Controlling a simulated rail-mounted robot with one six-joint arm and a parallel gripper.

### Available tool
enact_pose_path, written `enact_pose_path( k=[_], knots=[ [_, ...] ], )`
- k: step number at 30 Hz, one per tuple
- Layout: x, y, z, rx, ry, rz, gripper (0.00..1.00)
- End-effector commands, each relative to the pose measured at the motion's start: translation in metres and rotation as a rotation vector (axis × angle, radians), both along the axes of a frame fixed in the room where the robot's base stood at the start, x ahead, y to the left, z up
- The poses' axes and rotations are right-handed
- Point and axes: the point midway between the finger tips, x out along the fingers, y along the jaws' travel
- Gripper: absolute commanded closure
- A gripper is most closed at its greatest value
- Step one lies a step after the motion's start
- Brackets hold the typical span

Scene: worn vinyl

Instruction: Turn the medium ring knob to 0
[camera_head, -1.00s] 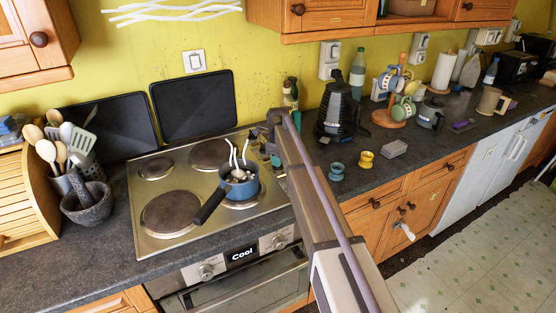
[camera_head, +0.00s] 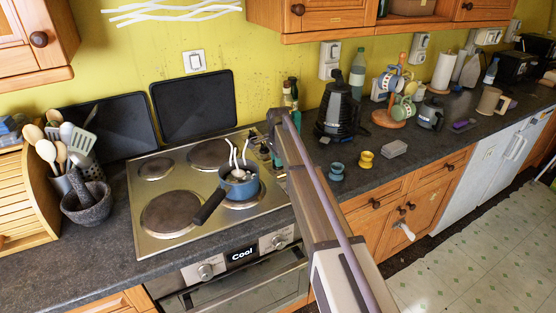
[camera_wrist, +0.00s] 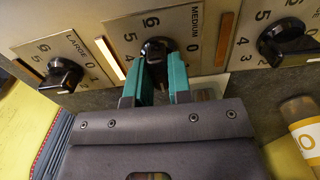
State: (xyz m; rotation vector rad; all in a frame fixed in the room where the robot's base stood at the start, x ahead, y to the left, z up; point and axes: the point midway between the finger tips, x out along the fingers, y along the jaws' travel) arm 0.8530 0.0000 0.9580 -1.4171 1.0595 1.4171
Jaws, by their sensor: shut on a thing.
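The medium ring knob (camera_wrist: 157,47) is a black knob in the middle of the panel in the wrist view, beside the printed word MEDIUM. The two teal fingers of my gripper (camera_wrist: 161,66) are shut on it, one on each side. The fingers hide part of the knob, and its pointer is hard to read. In the head view my arm hides most of the knob panel.
The LARGE knob (camera_wrist: 65,73) is left of the held knob and another black knob (camera_wrist: 284,42) is right. A strip lamp (camera_wrist: 111,57) glows left of the held knob. A blue saucepan (camera_head: 238,187) stands on the hob (camera_head: 150,245). Green bottles stand behind my arm.

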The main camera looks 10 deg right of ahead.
Motion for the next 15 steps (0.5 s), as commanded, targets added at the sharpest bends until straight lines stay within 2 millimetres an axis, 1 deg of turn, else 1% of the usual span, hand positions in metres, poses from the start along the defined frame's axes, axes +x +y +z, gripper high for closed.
enact_pose_path(
  k=[15],
  knots=[
    [-0.0005,0.0,-0.0002,0.0,0.001,0.489,1.0]
  ],
)
